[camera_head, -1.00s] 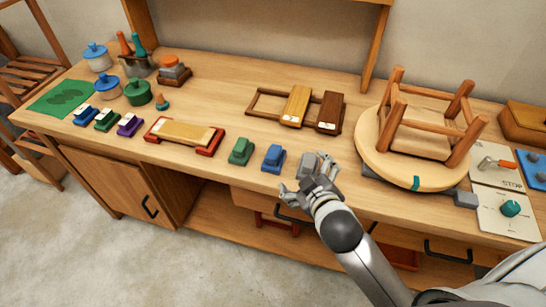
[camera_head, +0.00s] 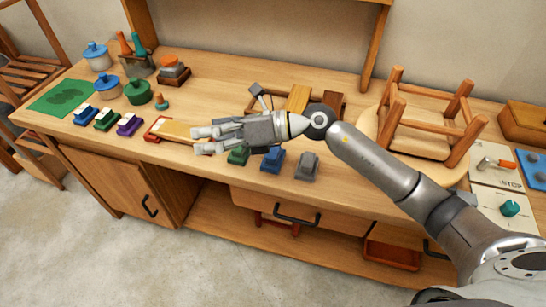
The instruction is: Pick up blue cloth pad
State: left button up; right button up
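A small blue block-like pad (camera_head: 273,160) sits near the front edge of the workbench, between a green one and a grey one. I take it for the blue cloth pad, though its material is hard to tell. Another blue item with a white top (camera_head: 85,115) stands farther left. My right gripper (camera_head: 203,140) reaches in from the right, above the bench. Its fingers point left, spread apart and empty, to the left of the blue pad. The hand partly hides the green pad (camera_head: 238,156). My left gripper is out of view.
The grey pad (camera_head: 308,166) is at the right of the blue one. A red-ended wooden tray (camera_head: 160,130) is partly behind my fingers. An upturned stool (camera_head: 430,125) stands at the right. A green mat (camera_head: 62,98) and several pots are at the left.

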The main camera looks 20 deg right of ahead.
jog(key=w+d+f+n+g+h, duration=0.2)
jog(key=d+f+n+h, duration=0.1)
jog(key=d+f+h, duration=0.15)
jog(key=h, duration=0.7)
send_near(274, 151)
jog(key=shift+n+g, duration=0.3)
jog(key=x, duration=0.2)
jog(key=p+x, duration=0.1)
jog(key=x, duration=0.2)
jog(key=shift+w+d+f, duration=0.1)
jog(key=shift+w+d, duration=0.1)
jog(key=shift+w, duration=0.05)
jog(key=shift+w+a+f+p, duration=0.1)
jog(key=shift+a+f+p, duration=0.25)
jog(key=shift+p, duration=0.25)
jog(key=p+x, duration=0.1)
jog(key=x, duration=0.2)
jog(key=shift+a+f, duration=0.15)
jog(key=shift+f, duration=0.1)
jog(key=shift+w+a+f, duration=0.1)
jog(key=shift+w+f, duration=0.05)
jog(key=shift+f, duration=0.3)
jog(key=c, duration=1.1)
